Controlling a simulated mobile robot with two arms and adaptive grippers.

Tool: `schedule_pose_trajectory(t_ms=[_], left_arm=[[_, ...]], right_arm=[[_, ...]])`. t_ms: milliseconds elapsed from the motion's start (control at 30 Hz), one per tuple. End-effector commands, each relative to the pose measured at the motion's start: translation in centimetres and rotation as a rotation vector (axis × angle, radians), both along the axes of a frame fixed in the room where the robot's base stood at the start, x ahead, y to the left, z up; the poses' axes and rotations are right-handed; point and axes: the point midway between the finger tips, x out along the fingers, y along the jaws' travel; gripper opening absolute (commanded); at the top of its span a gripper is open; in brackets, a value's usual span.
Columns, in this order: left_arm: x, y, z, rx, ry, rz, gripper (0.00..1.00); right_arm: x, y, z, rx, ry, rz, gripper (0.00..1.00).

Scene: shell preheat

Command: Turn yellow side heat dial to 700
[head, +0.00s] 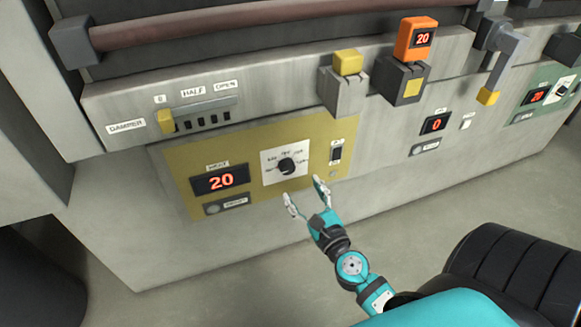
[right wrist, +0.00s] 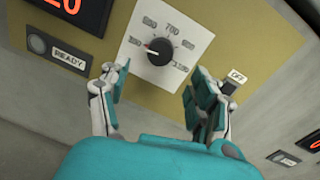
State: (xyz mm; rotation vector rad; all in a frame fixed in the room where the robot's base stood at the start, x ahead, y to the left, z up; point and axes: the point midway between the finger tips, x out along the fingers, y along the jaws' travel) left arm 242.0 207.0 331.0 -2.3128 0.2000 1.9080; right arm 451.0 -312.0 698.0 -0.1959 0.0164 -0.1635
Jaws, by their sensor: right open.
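The yellow panel (head: 195,155) is on the machine's grey front. Its heat dial (head: 286,166) is a round black knob on a white plate with printed numbers. In the right wrist view the dial (right wrist: 159,51) shows a small red mark at its left, away from the 700 printed above it. My right gripper (head: 304,190) is open and empty, just below the dial. In the right wrist view its fingers (right wrist: 157,78) are spread to either side, below the knob, with no visible contact. My left gripper is not in view.
A display reading 20 (head: 221,181) and a READY label (right wrist: 69,62) are left of the dial. A small switch (head: 336,154) is right of it. Above are the damper slider (head: 165,121) and an orange 20 display (head: 416,38). Open floor lies below.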

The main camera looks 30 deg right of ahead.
Motion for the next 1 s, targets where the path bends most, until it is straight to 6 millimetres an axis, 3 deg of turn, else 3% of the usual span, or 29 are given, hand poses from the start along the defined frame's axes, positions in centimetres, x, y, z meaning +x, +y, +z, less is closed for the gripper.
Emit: schedule_pose_trajectory(t_ms=[200,400,833,1000], left_arm=[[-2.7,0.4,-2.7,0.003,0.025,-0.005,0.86],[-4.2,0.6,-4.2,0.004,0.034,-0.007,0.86],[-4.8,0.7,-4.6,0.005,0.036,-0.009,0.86],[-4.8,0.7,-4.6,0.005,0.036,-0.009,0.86]], right_arm=[[4.0,-0.7,0.3,0.001,-0.002,-0.002,0.64],[6.8,-1.2,0.1,0.002,-0.002,-0.002,0.64],[7.8,-1.3,0.0,0.001,0.000,-0.001,0.64],[7.8,-1.3,0.0,0.001,0.000,-0.001,0.44]])
